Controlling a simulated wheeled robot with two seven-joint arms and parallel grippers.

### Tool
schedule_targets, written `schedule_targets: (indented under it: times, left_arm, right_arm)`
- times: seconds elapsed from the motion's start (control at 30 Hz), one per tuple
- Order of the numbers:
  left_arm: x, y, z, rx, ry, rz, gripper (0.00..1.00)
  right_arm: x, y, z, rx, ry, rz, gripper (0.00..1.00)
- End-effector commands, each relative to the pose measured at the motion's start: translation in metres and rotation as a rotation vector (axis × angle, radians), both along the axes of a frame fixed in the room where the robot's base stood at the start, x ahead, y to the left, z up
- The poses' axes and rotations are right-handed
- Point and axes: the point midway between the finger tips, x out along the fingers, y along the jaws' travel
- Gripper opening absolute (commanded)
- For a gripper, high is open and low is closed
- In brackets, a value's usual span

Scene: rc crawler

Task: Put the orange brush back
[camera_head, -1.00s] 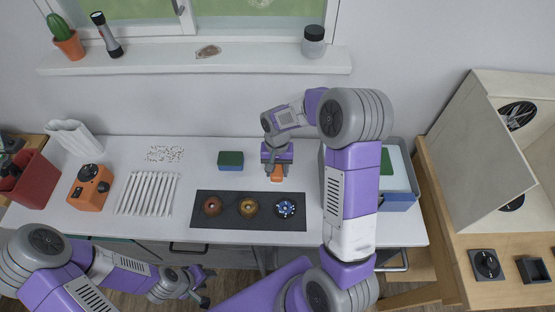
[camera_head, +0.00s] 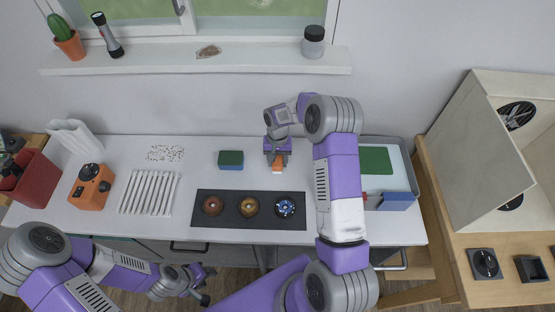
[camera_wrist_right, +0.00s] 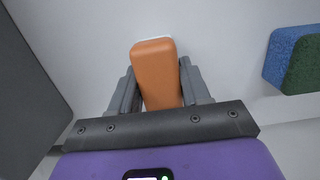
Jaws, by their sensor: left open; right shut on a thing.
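The orange brush (camera_head: 277,168) is between the fingers of my right gripper (camera_head: 278,160), over the white table behind the dark mat. In the right wrist view, the brush's orange body (camera_wrist_right: 157,72) sits between both fingers, with a thin white strip at its far end. My right gripper is shut on it. I cannot tell whether the brush touches the table. My left gripper (camera_head: 206,285) is open and empty, low in front of the table edge.
A green and blue sponge (camera_head: 231,160) lies left of the brush. The dark mat (camera_head: 240,223) holds three round items. A grey tray (camera_head: 409,172) with a green pad and a blue item stands at the right. White sticks (camera_head: 150,193) and an orange box (camera_head: 92,187) are at the left.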

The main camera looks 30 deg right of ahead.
Motion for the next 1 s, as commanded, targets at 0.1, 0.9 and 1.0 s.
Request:
schedule_targets:
  times: [0.1, 0.9, 1.0]
  left_arm:
    - [0.0, 0.0, 0.001, 0.0, 0.0, 0.0, 0.43]
    - [0.0, 0.0, 0.003, 0.0, 0.0, 0.0, 0.43]
    - [0.0, 0.0, 0.001, 0.0, 0.0, 0.0, 0.43]
  right_arm:
    - [0.001, 0.0, 0.0, 0.0, -0.002, 0.0, 0.18]
    - [0.001, 0.0, 0.003, 0.0, -0.001, 0.0, 0.72]
    - [0.003, -0.001, 0.017, -0.001, -0.005, 0.0, 0.72]
